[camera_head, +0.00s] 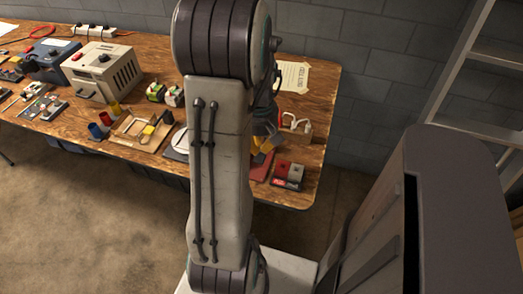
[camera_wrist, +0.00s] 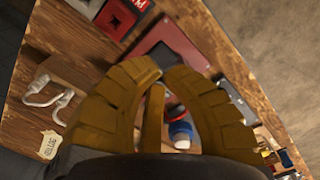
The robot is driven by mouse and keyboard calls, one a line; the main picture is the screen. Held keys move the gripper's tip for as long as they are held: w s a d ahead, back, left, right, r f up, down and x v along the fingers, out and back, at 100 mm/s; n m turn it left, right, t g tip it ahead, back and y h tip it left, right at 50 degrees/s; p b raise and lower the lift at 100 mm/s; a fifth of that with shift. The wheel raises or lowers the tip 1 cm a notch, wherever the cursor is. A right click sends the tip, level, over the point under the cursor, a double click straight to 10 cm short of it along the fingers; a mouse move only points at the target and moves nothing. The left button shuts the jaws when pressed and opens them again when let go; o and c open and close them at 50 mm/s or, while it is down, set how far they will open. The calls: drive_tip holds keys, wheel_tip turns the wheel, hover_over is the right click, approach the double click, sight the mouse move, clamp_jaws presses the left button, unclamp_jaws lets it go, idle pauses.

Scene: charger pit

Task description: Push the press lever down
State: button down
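My gripper (camera_head: 265,145) has yellow fingers and shows just right of my arm, over the right end of the workbench. In the wrist view the fingertips (camera_wrist: 162,72) come together or almost touch, with nothing seen held between them. A dark red plate (camera_wrist: 158,30) lies on the bench beyond the fingertips; it also shows below the gripper in the head view (camera_head: 260,168). It may be the press base, but I cannot tell. I cannot make out the press lever; my arm and fingers hide part of this area.
The wooden bench (camera_head: 150,55) holds red and grey blocks (camera_head: 289,172) and a white hooked piece (camera_head: 296,123) near the gripper. A blue and white cylinder (camera_wrist: 180,132) shows between the fingers. A beige box (camera_head: 103,72) stands farther left. A ladder (camera_head: 462,75) leans at the right.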

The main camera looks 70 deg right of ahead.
sight(260, 158)
drive_tip(key=shift+f, duration=0.25)
drive_tip(key=shift+f+b, duration=1.3)
drive_tip(key=shift+f+b, duration=1.6)
drive_tip(key=shift+f, duration=0.3)
idle(0.6)
drive_tip(key=shift+r, duration=0.2)
idle(0.3)
drive_tip(key=shift+r+p, duration=4.05)
drive_tip(key=shift+r, duration=0.75)
